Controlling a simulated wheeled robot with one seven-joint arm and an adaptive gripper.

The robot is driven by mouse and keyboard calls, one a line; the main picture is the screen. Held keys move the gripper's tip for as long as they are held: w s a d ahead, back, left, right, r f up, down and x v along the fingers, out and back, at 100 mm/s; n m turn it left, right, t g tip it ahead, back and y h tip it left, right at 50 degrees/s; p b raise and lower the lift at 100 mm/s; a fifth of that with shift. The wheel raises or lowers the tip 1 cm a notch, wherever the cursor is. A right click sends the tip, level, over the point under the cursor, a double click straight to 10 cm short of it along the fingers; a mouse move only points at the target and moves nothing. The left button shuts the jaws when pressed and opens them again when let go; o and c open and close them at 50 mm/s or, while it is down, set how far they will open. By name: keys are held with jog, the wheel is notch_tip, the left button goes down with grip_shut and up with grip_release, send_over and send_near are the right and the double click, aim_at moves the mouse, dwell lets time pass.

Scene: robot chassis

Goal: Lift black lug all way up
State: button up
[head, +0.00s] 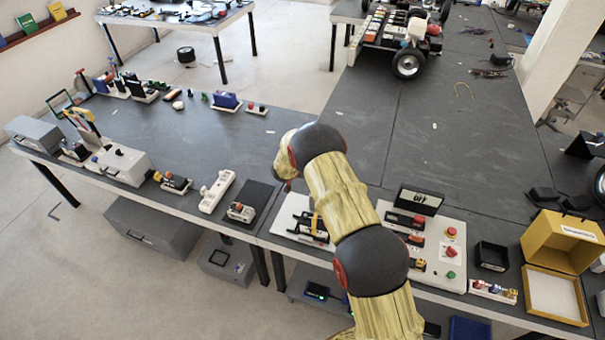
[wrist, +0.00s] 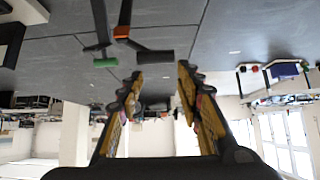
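My gripper (wrist: 160,76) is open in the wrist view, with nothing between its fingers. Dark bars (wrist: 101,22) rise from the table just beyond the fingertips, apart from them. One ends in a green tip (wrist: 106,62), one carries an orange band (wrist: 122,32), and a dark block (wrist: 155,57) lies at another end. I cannot tell for certain which dark part is the black lug. In the head view my arm hides most of my gripper. A white plate with black parts (head: 291,212) lies on the table beside my arm, partly covered by it.
The grey table (head: 420,130) has clear room behind my arm. A white panel with red and green buttons (head: 436,255) and a black display (head: 418,200) stand to the right. A yellow box (head: 560,240) is farther right. A white power strip (head: 217,191) lies left.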

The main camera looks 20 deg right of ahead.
jog(key=shift+o, duration=0.7)
jog(key=shift+s+f, duration=0.3)
jog(key=shift+f, duration=0.2)
jog(key=shift+o, duration=0.9)
jog(key=shift+s+a+f, duration=0.15)
jog(key=shift+a, duration=0.05)
jog(key=v, duration=1.2)
jog(key=shift+d, duration=0.1)
